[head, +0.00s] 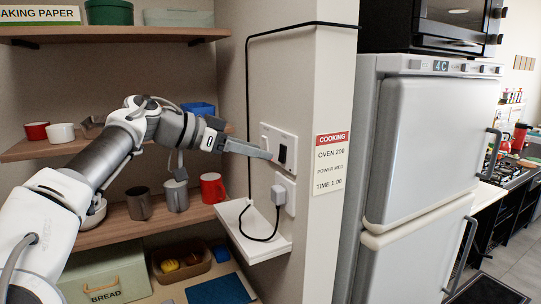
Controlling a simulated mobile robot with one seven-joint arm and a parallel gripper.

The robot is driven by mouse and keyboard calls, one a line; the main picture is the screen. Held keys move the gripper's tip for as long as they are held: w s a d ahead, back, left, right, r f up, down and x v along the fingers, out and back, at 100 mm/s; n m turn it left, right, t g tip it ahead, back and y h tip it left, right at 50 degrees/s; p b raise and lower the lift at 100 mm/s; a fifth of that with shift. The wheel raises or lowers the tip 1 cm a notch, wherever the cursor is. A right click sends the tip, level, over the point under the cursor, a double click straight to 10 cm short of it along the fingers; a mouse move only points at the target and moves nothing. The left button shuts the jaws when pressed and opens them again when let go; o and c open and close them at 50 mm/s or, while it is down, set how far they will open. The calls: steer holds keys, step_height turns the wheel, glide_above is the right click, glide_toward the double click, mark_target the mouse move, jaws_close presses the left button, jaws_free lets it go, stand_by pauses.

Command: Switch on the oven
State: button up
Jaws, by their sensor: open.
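A white wall switch plate (264,134) with a dark rocker (283,154) is on the side wall, right of the shelves. My gripper (268,155) points right at this plate, its grey fingertips just left of the rocker in the picture. The fingers are seen nearly edge-on and hold nothing visible; I cannot tell whether they touch the plate. A black oven-like appliance (448,42) stands on top of the fridge at the upper right, cut off by the frame. A sign (330,162) on the wall reads "COOKING, OVEN 200, POWER MED, TIME 1:00".
A plug (279,198) sits in a socket below the switch, above a small white shelf (254,248). A black cable (247,100) runs up the wall. Mugs, including a red one (212,188), stand near my arm. A fridge (440,130) fills the right; a gas hob (508,174) lies beyond.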

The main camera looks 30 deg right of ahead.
mark_target(281, 157)
steer(key=shift+x, duration=2.15)
steer(key=shift+c, duration=0.3)
jaws_close()
